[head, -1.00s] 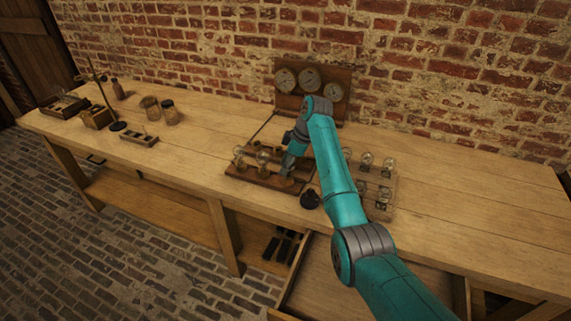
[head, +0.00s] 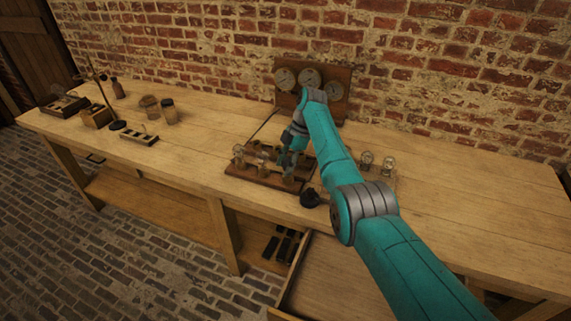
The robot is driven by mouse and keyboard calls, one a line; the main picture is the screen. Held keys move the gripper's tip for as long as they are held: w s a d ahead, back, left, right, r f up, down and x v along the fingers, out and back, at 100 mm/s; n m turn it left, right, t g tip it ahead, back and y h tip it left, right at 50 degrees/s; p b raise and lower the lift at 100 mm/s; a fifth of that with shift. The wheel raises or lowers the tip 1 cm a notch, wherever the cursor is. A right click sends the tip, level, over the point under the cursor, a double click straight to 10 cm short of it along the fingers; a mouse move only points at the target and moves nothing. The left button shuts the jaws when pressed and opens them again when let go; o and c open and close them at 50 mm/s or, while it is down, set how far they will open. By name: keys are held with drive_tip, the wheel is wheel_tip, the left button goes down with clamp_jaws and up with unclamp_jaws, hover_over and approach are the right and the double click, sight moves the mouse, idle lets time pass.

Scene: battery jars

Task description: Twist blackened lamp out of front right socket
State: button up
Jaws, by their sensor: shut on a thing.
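The wooden lamp board (head: 262,184) lies on the bench left of the middle, with several sockets. A clear lamp (head: 239,155) stands at its left end, and other small brass-coloured fittings show beside it. My gripper (head: 288,172) comes down from above at the front right of the board. It is shut on a lamp at the front right socket, and its fingers hide nearly all of that lamp. I cannot make out the lamp's blackening, or whether it is still seated in the socket.
A panel with three round dials (head: 310,80) stands behind the board. A dark round object (head: 310,198) sits at the board's right. Spare lamps (head: 388,164) stand right of my arm. Jars and a stand (head: 118,125) are at far left. A drawer (head: 335,275) is open below.

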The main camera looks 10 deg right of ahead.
drive_tip(key=shift+n, duration=0.6)
drive_tip(key=shift+r, duration=0.4)
drive_tip(key=shift+r, duration=0.35)
drive_tip(key=shift+r, duration=0.55)
drive_tip(key=shift+r, duration=2.4)
